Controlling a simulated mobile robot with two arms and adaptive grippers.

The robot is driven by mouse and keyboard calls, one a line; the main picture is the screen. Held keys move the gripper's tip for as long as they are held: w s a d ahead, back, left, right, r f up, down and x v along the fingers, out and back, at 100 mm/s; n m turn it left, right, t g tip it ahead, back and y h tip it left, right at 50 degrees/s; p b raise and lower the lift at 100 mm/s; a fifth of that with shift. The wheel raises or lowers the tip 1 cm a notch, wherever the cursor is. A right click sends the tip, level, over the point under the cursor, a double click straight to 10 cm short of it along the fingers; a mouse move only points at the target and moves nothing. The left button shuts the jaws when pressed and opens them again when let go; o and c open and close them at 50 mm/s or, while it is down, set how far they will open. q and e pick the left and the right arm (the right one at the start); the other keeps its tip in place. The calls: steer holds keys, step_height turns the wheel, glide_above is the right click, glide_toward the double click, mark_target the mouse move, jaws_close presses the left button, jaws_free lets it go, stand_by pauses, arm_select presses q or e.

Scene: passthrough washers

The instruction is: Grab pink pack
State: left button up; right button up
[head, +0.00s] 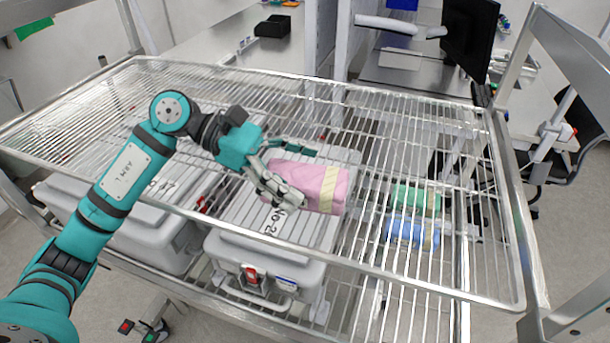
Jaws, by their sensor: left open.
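The pink pack (322,186) is a wrapped bundle with a pale yellow band near its right end. It lies on the upper wire rack (400,262) near the middle of the head view. My left gripper (305,176) is at the pack's left end, with its fingers open. One finger shows along the near side of the pack and the other at its far left side. I cannot tell whether either finger touches the pack. My right gripper is out of view.
Grey lidded boxes (262,252) stand below the wire rack. A green pack (414,199) and a blue pack (408,234) show through the wires at the right. The rack has raised metal rims and a post at the right. The rack's right part is clear.

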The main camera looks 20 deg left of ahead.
arm_select(q)
steer(key=shift+a, duration=0.1)
steer(key=shift+c, duration=0.8)
steer(key=c, duration=1.3)
steer(key=shift+o, duration=0.2)
